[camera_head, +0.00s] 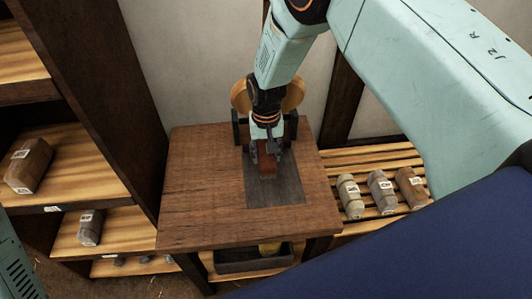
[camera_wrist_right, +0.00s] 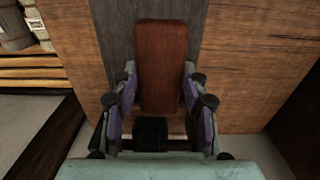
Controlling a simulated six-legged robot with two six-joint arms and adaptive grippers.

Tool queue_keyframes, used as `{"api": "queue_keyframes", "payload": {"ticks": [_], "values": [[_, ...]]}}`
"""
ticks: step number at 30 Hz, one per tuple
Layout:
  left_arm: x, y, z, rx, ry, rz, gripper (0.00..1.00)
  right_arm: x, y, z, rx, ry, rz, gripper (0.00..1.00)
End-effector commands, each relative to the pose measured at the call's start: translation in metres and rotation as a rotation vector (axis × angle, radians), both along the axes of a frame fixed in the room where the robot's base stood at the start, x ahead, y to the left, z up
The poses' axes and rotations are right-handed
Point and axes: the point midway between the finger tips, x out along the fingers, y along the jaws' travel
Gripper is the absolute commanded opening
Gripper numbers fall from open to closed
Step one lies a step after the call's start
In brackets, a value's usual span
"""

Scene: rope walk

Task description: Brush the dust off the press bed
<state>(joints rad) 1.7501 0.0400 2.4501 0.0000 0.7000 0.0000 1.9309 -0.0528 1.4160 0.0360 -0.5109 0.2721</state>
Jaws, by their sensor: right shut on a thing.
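The press bed (camera_head: 277,193) is a dark grey rectangle set in the brown wooden table top. It also shows in the right wrist view (camera_wrist_right: 117,40) as a grey strip. My right gripper (camera_head: 267,153) is over the far part of the bed. It is shut on a reddish-brown block, the brush (camera_head: 267,165), which fills the middle of the right wrist view (camera_wrist_right: 162,65) between the fingers. Bristles do not show, and I cannot tell whether the brush touches the bed. No separate dust is clear on the visible bed. My left gripper is out of view.
The wooden table (camera_head: 200,190) has bare top around the bed. A round tan part (camera_head: 293,97) stands behind my gripper. Several labelled blocks lie on a slatted rack (camera_head: 340,160) at right. Shelves (camera_head: 85,180) stand at left. A dark tray (camera_head: 235,263) sits below the table.

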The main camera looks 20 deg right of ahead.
Motion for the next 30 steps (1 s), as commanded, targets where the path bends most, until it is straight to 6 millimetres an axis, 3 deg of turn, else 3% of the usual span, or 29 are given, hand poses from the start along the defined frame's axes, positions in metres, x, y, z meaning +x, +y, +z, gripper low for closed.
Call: {"api": "queue_keyframes", "payload": {"ticks": [13, 24, 30], "values": [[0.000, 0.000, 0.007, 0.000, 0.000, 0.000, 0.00, 0.000, 0.000, 0.009, 0.000, 0.000, 0.000, 0.04], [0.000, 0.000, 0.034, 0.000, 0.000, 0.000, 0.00, 0.000, 0.000, 0.037, 0.000, 0.000, 0.000, 0.04], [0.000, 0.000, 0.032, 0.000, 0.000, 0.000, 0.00, 0.000, 0.000, 0.036, 0.000, 0.000, 0.000, 0.04]]}}
